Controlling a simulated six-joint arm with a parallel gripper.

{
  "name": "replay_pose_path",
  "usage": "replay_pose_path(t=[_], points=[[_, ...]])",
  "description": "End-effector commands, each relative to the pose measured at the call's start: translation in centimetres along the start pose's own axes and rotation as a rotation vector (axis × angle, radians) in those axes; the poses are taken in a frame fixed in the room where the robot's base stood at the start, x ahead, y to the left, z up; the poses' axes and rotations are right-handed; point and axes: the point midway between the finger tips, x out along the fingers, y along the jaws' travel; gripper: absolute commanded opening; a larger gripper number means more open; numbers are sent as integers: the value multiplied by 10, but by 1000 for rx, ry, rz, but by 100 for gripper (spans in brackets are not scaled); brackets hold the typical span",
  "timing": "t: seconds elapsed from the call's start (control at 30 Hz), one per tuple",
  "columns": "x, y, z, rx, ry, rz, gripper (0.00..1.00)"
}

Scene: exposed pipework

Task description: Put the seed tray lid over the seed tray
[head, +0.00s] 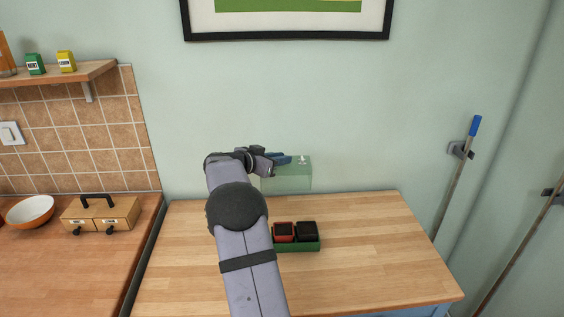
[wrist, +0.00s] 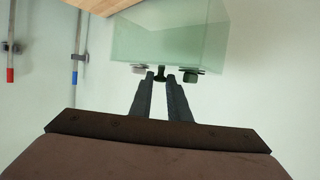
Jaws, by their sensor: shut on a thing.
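The seed tray lid (head: 288,182) is a clear, pale green box. My gripper (head: 284,160) is shut on it near its top and holds it in the air above the back of the wooden table. In the wrist view the lid (wrist: 170,42) fills the upper middle, and the dark fingers (wrist: 161,80) meet at a small dark knob on its face. The green seed tray (head: 298,248) stands on the table, below and in front of the lid. It holds a red-rimmed pot and a black pot. My arm passes close to its left side and may hide part of it.
The table (head: 375,240) is bare to the right of the tray. A wooden box with a black handle (head: 100,213) and an orange bowl (head: 30,210) stand on the left counter. The wall is close behind the lid. Poles (head: 456,180) hang at the right.

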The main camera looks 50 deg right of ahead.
Motion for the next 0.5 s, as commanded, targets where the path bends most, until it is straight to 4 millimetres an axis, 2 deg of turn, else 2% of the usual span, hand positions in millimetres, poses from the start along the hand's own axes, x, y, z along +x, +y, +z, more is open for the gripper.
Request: replay_pose_path(t=[0.03, 0.1, 0.23, 0.33, 0.5], points=[[-9, -2, -20, 3, 3, -5, 0], [-18, -4, -36, 1, 3, -10, 0], [-34, -3, -54, -8, 0, -19, 0], [-46, 5, -56, -17, -1, -33, 0], [-60, 24, -45, -29, -2, -64, 0]])
